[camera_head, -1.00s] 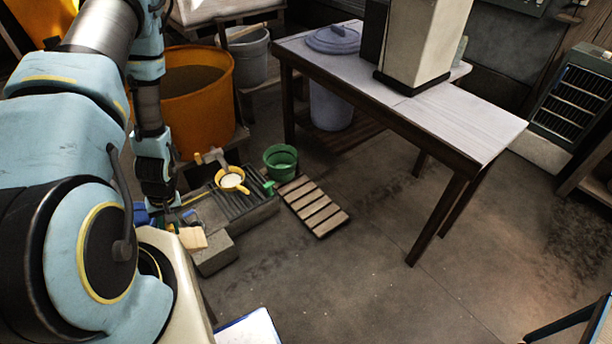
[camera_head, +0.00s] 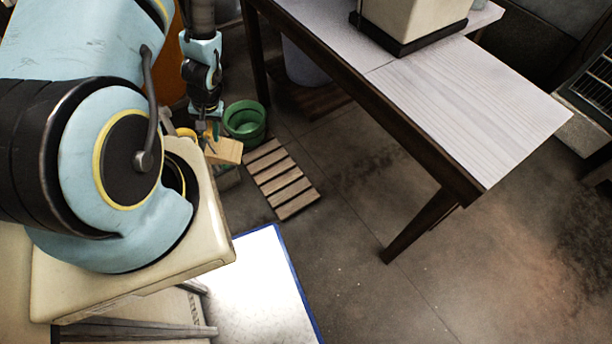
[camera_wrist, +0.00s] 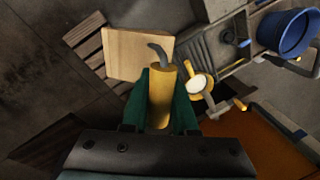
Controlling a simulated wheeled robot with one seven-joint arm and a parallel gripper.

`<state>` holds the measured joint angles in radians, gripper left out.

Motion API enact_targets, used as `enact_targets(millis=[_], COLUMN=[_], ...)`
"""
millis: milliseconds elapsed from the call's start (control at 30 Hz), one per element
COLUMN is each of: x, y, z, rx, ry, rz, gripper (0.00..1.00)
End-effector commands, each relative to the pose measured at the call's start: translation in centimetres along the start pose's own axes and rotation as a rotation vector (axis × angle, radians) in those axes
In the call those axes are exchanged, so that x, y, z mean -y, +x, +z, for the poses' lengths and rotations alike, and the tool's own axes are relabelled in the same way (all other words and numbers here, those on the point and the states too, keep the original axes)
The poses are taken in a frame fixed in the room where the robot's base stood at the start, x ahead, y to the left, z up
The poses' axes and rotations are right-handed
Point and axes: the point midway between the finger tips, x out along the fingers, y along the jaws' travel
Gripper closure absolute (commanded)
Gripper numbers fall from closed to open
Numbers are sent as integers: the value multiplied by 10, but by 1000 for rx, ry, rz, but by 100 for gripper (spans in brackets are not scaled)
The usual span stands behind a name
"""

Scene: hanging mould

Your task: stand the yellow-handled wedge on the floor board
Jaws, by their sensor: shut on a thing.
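The wedge is a pale wooden block (camera_head: 228,150) with a yellow handle on a curved dark stem. In the wrist view its block (camera_wrist: 137,53) lies ahead of my gripper (camera_wrist: 160,98), whose green fingers are shut on the yellow handle (camera_wrist: 160,92). In the head view my gripper (camera_head: 208,130) holds the wedge just left of the slatted wooden floor board (camera_head: 281,180). The wrist view shows the board (camera_wrist: 88,46) partly hidden behind the block. The wedge appears raised; its exact height cannot be told.
A green bucket (camera_head: 245,118) stands just behind the wedge. A long table (camera_head: 470,95) with dark legs stands to the right. Floor right of the board is clear.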

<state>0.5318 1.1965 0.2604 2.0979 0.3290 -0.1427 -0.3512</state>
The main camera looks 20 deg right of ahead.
Motion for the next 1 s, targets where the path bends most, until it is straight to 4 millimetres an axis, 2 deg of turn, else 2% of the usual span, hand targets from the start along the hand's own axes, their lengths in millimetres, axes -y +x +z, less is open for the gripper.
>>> enact_targets(millis=[33, 100, 500, 1000], x=[-15, -30, -120, -240], y=[27, 42, 126, 225], z=[-6, -14, -52, -82], rx=[-13, -30, -127, -248], ry=[60, 144, 624, 1225], rz=[-1, -1, -1, -1], gripper=[100, 100, 100, 100])
